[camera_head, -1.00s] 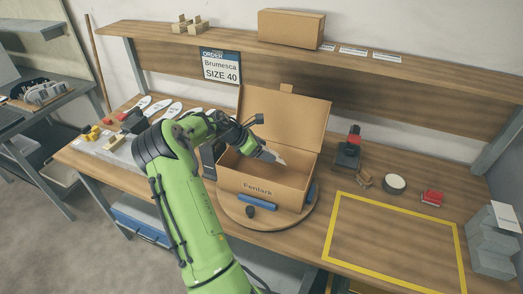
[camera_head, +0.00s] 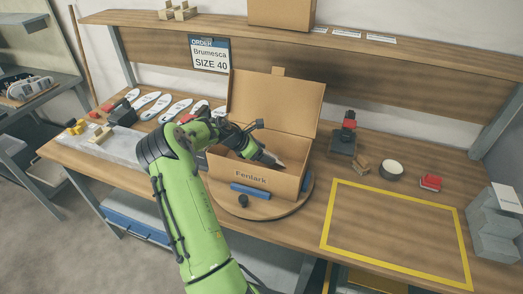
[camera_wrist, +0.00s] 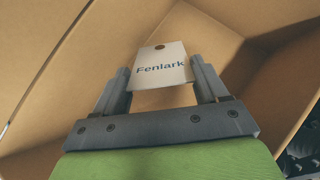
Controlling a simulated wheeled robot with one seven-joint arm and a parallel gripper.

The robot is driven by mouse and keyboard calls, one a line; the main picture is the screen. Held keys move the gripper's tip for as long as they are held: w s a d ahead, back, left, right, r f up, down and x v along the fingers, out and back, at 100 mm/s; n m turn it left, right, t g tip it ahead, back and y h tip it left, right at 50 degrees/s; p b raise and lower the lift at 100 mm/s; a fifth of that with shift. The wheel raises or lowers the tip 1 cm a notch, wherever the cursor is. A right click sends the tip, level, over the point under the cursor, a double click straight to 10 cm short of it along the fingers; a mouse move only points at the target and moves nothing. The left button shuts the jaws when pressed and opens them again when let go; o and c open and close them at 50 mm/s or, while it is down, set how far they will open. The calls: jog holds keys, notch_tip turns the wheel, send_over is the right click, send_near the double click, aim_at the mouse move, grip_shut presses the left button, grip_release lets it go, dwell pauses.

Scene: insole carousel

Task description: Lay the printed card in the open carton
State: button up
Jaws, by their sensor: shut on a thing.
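The open cardboard carton (camera_head: 285,183), labelled Fenlark, stands on a round wooden turntable (camera_head: 225,204) with its lid raised at the back. My gripper (camera_head: 279,164) reaches into the carton from the left, near its right side. In the wrist view, my gripper (camera_wrist: 161,76) is shut on the printed card (camera_wrist: 162,60). The card is white, with "Fenlark" in blue and a small brown hole or dot near its far edge. The carton's brown walls surround it in that view. I cannot tell whether the card touches the carton floor.
A blue bar (camera_head: 249,190) and a black knob (camera_head: 243,200) are at the turntable's front. A red-topped stamp (camera_head: 346,136), a tape roll (camera_head: 391,170) and a red block (camera_head: 430,183) stand to the right. The yellow-outlined area (camera_head: 395,232) is empty. White insoles (camera_head: 179,110) lie at the left.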

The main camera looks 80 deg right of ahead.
jog(key=shift+s+d+f, duration=0.1)
jog(key=shift+f, duration=0.4)
jog(key=o, duration=1.1)
jog(key=p+v, duration=0.1)
jog(key=v, duration=1.4)
jog(key=shift+w+r+p, duration=0.25)
jog(key=shift+w+p, duration=0.05)
